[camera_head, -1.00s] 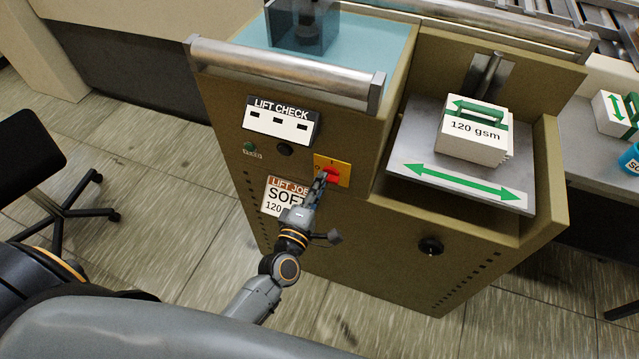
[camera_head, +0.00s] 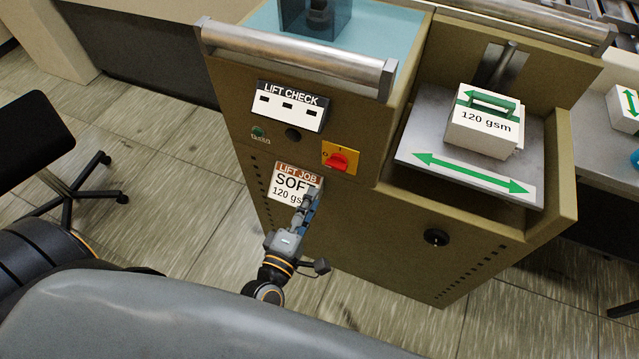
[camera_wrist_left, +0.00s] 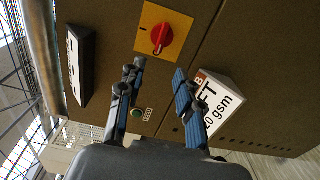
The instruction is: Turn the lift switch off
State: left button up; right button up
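The lift switch is a red rotary knob (camera_head: 338,162) on a yellow plate (camera_head: 348,171) on the cabinet front. The knob's grip lies roughly sideways in the head view, toward the small mark on the plate's left side. In the left wrist view the knob (camera_wrist_left: 162,36) shows whole, with a pale mark at its lower end and an "I" to its left. My left gripper (camera_head: 311,194) is below the switch, in front of the lift job card, apart from the knob. In the wrist view its two fingers (camera_wrist_left: 158,72) are spread with nothing between them. My right gripper is not in view.
The lift check panel (camera_head: 290,107), a green button (camera_head: 258,132) and a dark knob (camera_head: 293,134) are above left. The lift job card (camera_head: 290,178) is partly hidden by the gripper. A platform (camera_head: 415,150) carrying a 120 gsm stack (camera_head: 484,124) is right. A metal bar (camera_head: 290,58) juts out above.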

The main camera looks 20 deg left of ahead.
pick_arm(q)
jog(key=shift+s, duration=1.25)
jog(key=s+f+m+g+h, duration=0.1)
jog(key=s+f+m+g, duration=0.25)
jog(key=f, duration=0.65)
jog(key=s+f+m+g, duration=0.2)
jog(key=f+m, duration=0.2)
jog(key=f, duration=0.5)
jog(key=s+f+m+g+h, duration=0.1)
jog(key=s+f+m+g, duration=0.25)
jog(key=f, duration=0.65)
jog(key=s+a+f+m+g+y, duration=0.1)
jog(key=s+a+f+m+g, duration=0.2)
jog(key=s+f, duration=0.4)
jog(key=s+a+f+m+g+y, duration=0.1)
jog(key=s+a+f+m+g, duration=0.3)
jog(key=s+f, duration=0.4)
jog(key=s+m+g, duration=0.1)
jog(key=s+m, duration=0.1)
jog(key=s, duration=0.4)
jog(key=shift+s+y, duration=0.25)
jog(key=shift+y, duration=0.05)
jog(key=shift+f, duration=0.1)
